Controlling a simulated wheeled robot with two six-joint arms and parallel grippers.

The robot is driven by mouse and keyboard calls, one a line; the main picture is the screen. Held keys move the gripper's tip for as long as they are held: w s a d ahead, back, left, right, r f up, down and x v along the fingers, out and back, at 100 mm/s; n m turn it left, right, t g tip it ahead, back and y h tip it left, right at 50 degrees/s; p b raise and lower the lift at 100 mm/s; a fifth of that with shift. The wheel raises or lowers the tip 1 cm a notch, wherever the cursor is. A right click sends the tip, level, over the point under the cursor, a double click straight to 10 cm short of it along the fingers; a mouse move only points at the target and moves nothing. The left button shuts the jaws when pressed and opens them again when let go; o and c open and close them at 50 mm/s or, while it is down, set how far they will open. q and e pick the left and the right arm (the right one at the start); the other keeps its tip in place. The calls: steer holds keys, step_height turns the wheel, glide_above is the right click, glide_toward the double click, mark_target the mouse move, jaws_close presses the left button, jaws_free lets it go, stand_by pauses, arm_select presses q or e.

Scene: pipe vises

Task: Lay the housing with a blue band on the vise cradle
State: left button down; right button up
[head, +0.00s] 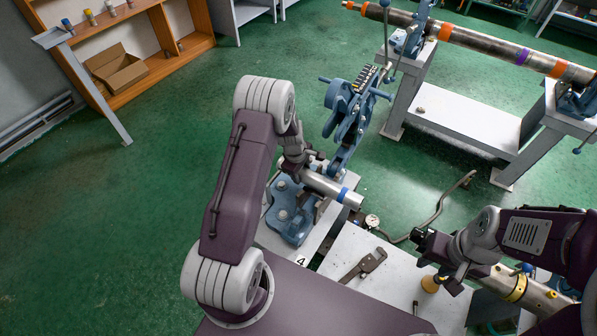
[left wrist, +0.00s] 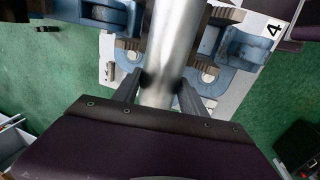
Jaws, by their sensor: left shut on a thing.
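The housing with a blue band (head: 330,188) is a silver tube with a blue ring near its right end. My left gripper (head: 299,168) is shut on it near its left end. In the left wrist view the silver tube (left wrist: 172,45) runs up between the fingers of my left gripper (left wrist: 160,85). The tube shows over the blue vise cradle (head: 288,215), whose toothed jaws (left wrist: 198,55) show on both sides of it. I cannot tell whether the tube touches the cradle. My right gripper (head: 430,262) is at the lower right, over the white bench; its fingers are unclear.
The blue vise's upper part (head: 350,110) stands swung open behind the tube. A pipe wrench (head: 363,264), a gauge (head: 372,221) and a yellow-banded housing (head: 515,288) lie on the white bench (head: 395,290). A card marked 4 (head: 300,261) is by the vise.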

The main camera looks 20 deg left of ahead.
arm_select(q)
steer(key=shift+w+f, duration=0.3)
steer(key=shift+f, duration=0.1)
steer(key=shift+f+b, duration=0.4)
steer(key=shift+f, duration=0.15)
stand_by(0.8)
steer(key=c, duration=0.8)
jaws_free()
steer(key=shift+o, duration=1.2)
steer(key=shift+s, duration=0.1)
